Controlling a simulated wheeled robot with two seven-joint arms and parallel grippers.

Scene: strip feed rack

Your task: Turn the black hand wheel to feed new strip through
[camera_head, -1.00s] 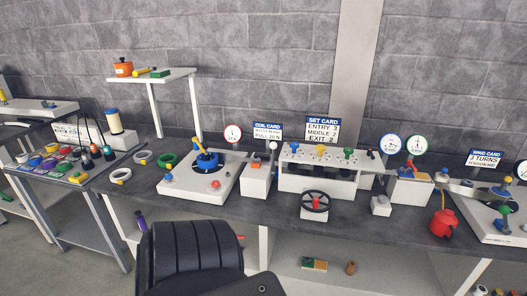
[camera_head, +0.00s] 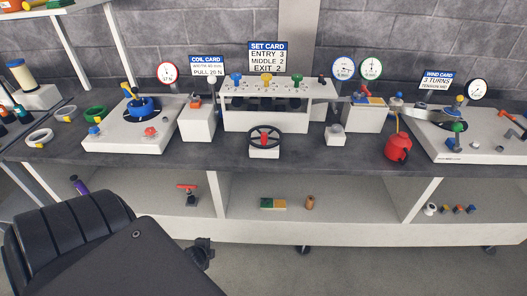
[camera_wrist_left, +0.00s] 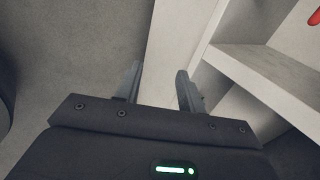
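The black hand wheel (camera_head: 250,139) stands on a small white block at the bench's front edge, with red showing near its middle. Behind it is the white feed rack (camera_head: 265,121), with blue, yellow and green knobs on top and dark parts inside. The SET CARD (camera_head: 268,57) above reads ENTRY 3, MIDDLE 2, EXIT 2. My left gripper's two fingers show in the left wrist view (camera_wrist_left: 159,70), apart with nothing between them. That gripper is low in front of the bench, below and left of the wheel and not touching it. My right gripper is out of view.
A coil stand with a blue hub (camera_head: 141,107) is left of the rack. A red pot (camera_head: 398,148) and a winding plate (camera_head: 470,150) are to the right. A lower shelf (camera_head: 345,205) holds small items. The floor in front is clear.

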